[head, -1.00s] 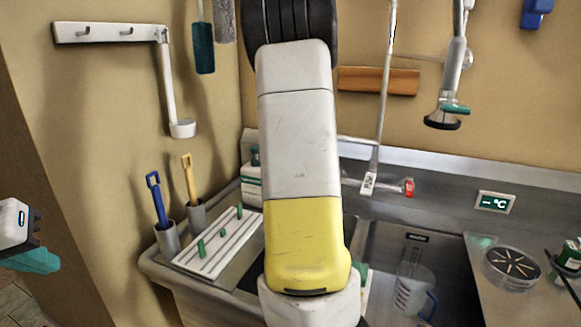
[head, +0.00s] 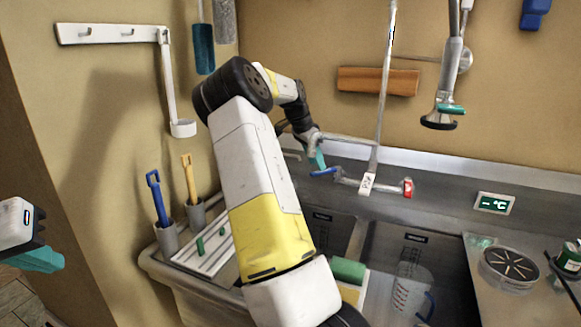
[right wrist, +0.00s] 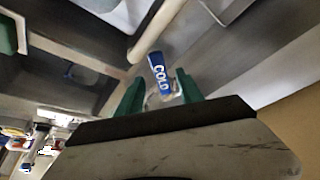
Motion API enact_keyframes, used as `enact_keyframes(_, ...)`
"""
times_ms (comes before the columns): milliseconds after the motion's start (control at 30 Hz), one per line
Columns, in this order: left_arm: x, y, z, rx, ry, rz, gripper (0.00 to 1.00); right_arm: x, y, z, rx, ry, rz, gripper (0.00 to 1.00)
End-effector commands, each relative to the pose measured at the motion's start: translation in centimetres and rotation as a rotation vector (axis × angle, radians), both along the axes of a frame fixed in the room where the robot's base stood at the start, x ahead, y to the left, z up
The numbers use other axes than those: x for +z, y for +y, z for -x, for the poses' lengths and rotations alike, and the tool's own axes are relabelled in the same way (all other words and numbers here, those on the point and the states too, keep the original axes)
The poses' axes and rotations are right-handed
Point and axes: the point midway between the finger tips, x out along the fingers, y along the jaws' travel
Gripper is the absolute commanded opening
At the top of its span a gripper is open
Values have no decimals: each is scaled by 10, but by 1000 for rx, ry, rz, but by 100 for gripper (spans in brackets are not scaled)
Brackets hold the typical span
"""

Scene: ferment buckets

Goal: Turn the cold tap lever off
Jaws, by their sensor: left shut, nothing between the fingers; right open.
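The blue cold tap lever (head: 325,172) sits on the left end of the wall tap over the sink. It is marked COLD in the right wrist view (right wrist: 158,72). My right gripper (head: 316,157) is right at the lever in the head view. In the right wrist view its two green fingers (right wrist: 160,88) are open, with the lever in line with the gap between them. I cannot tell whether a finger touches it. My left gripper (head: 38,260) is shut and empty at the far left, away from the sink.
The red lever (head: 407,188) is at the tap's right end. A riser pipe (head: 382,95) stands between the levers. A spray head (head: 443,115) hangs to the right. A measuring jug (head: 408,290) stands in the sink, and a green-topped sponge (head: 348,271) is nearby.

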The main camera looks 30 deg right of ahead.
Motion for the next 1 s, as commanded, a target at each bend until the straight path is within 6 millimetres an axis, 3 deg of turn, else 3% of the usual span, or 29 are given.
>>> enact_keyframes(200,0,0,0,0,0,0,0,-22,-9,1,0,0,-1,44)
enact_keyframes(500,0,0,0,0,0,0,0,-26,-10,0,0,-1,-1,44)
enact_keyframes(567,0,0,0,0,0,0,0,-26,-10,0,1,-1,-1,36)
enact_keyframes(733,0,0,0,0,0,0,0,-25,-10,0,1,-1,-1,2)
enact_keyframes(1000,0,0,0,0,0,0,0,-25,-10,0,2,-1,-1,0)
